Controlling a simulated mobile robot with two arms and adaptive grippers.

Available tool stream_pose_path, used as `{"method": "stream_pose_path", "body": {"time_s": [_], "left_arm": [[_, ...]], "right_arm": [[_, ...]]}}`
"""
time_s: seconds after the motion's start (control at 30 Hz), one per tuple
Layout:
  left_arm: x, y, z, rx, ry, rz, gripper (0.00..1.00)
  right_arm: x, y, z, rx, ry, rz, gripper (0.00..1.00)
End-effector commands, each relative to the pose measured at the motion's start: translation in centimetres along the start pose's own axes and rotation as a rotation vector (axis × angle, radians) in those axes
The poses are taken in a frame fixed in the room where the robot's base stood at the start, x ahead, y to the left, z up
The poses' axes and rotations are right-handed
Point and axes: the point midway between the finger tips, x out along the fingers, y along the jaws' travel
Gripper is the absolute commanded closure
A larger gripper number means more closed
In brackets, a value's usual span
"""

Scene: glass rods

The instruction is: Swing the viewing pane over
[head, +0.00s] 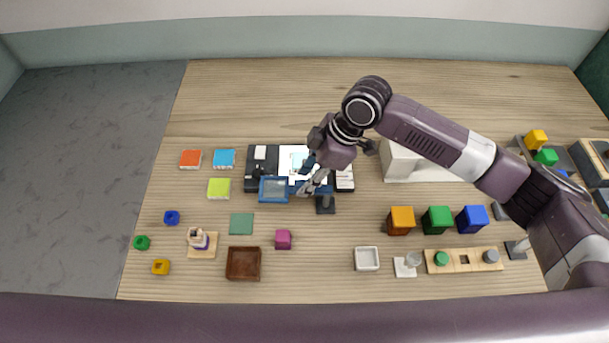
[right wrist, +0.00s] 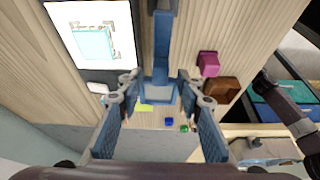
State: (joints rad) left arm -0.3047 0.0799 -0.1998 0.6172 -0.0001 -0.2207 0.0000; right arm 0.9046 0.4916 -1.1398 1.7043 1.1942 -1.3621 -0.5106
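The viewing pane (head: 274,190) is a clear pane in a blue frame. It lies left of a dark post (head: 325,204), in front of the black base with the white plate. In the right wrist view the pane (right wrist: 158,94) and its blue bar (right wrist: 163,45) show between my finger lines. My right gripper (head: 312,185) points down beside the post end of the pane. Its fingers (right wrist: 158,82) are spread, with a gap on each side of the bar; I cannot tell if either touches. My left gripper is not in view.
The white plate (head: 290,154) bears a pale cyan square. A white block (head: 400,162) stands right of my gripper, partly under my right arm. A magenta cube (head: 283,239) and a brown tray (head: 243,277) stand in front. Colored cubes (head: 437,219) stand at the right.

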Motion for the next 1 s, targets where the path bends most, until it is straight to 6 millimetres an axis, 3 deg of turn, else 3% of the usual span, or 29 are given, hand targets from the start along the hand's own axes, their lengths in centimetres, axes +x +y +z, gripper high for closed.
{"method": "stream_pose_path", "body": {"time_s": [0.4,0.7,1.0], "left_arm": [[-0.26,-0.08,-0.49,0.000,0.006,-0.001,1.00],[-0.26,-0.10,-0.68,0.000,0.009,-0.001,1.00],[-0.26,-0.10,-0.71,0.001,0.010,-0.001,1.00]], "right_arm": [[1.15,-0.05,0.01,0.000,0.000,0.000,0.68],[1.11,-0.05,0.01,0.000,0.000,0.000,1.00],[1.10,-0.02,0.01,0.000,0.000,0.000,1.00]]}}
